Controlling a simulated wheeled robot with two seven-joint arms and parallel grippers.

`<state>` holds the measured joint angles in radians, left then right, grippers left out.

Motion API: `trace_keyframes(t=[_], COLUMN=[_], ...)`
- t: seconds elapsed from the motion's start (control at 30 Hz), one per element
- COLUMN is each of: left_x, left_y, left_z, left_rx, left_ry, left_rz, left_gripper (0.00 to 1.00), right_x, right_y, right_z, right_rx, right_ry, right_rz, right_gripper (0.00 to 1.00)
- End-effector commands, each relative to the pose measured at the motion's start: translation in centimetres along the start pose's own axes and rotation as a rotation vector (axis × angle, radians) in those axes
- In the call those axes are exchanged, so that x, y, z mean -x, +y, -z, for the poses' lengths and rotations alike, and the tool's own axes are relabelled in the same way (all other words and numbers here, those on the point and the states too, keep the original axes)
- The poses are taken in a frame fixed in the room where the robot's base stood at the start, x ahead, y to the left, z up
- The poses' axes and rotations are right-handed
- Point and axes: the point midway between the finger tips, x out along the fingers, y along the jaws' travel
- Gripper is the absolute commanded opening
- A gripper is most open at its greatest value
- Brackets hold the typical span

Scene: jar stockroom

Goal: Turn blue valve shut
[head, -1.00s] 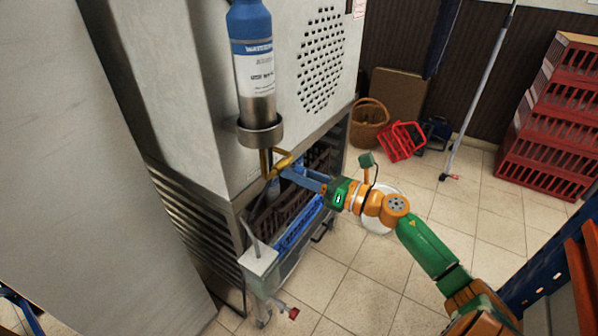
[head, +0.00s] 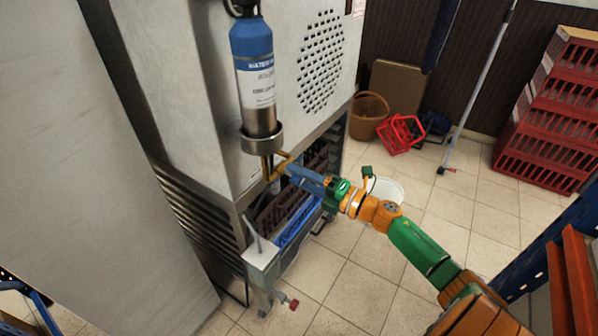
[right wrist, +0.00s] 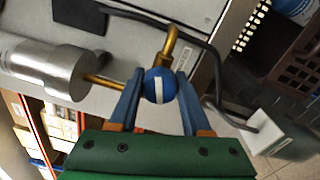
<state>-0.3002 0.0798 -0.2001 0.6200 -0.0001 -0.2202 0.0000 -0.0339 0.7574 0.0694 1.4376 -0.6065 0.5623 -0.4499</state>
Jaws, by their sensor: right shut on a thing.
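The blue valve (right wrist: 158,86) is a round blue knob with a white stripe, mounted on a brass pipe (right wrist: 172,48). In the right wrist view it sits between the two blue fingers of my right gripper (right wrist: 160,92), which is shut on it. The stripe runs roughly up and down in that view. In the head view my right gripper (head: 289,171) reaches in from the right to the brass pipe under the bottle, and the fingers hide the knob. My left gripper is not in view.
A blue and steel filter bottle (head: 254,65) hangs on the grey machine (head: 215,90) above the valve. A small grey bracket (head: 262,256) juts out below. Red crates (head: 550,110), a wicker basket (head: 368,117) and a mop stand behind. Tiled floor is free at the bottom.

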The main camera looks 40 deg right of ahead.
Motion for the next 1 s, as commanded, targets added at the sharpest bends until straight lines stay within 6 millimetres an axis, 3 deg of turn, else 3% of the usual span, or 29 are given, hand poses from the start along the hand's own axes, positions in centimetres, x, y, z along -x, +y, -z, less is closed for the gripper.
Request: trace_keyframes(t=[0.5, 1.0], left_x=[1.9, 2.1], left_y=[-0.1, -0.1], left_z=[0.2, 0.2], left_rx=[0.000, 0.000], left_ry=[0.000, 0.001], left_rz=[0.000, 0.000], left_gripper=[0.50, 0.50], right_x=[0.0, 0.0], right_y=[0.1, 0.0], right_z=[0.1, 0.0], right_rx=[-0.335, -0.407], right_ry=[-0.012, -0.016], right_rz=[-0.002, -0.002], right_gripper=[0.00, 0.00])
